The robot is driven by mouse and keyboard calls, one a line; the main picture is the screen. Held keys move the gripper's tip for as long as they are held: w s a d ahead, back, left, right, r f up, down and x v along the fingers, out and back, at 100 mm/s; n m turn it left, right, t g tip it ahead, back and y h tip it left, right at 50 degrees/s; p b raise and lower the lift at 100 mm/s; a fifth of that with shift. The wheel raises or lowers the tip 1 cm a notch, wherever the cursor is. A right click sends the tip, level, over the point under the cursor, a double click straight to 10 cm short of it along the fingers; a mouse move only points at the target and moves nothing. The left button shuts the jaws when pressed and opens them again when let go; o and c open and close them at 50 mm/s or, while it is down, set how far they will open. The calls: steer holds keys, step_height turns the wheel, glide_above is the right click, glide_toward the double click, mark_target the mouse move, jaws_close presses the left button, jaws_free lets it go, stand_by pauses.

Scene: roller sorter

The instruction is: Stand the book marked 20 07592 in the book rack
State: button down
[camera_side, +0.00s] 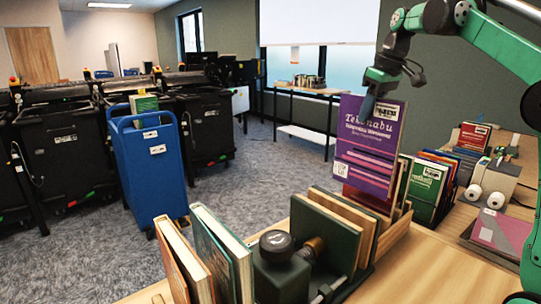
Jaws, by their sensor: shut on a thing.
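A purple book (370,140) with large pale lettering and white labels is upright, cover toward the camera. The number 20 07592 cannot be read on it at this size. My gripper (369,108) is shut on the purple book near its upper edge, with a blue-grey finger in front of the cover. The book's lower part is in front of or just above a wooden rack (396,236) that holds a dark red book and other upright boards or books. Whether the purple book touches the rack cannot be told.
A dark green device (283,262) with a black knob stands at the front, beside upright books (222,250). More books (428,183) stand behind on the right, near white rolls (473,193). A blue bin (150,165) and black bins stand on the floor at left.

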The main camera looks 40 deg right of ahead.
mark_target(355, 184)
step_height(355, 184, down, 13)
steer(key=shift+r, duration=0.1)
stand_by(0.6)
steer(key=shift+f, duration=0.35)
stand_by(0.5)
steer(key=c, duration=0.6)
jaws_free()
steer(key=shift+r, duration=3)
steer(key=shift+a, duration=0.1)
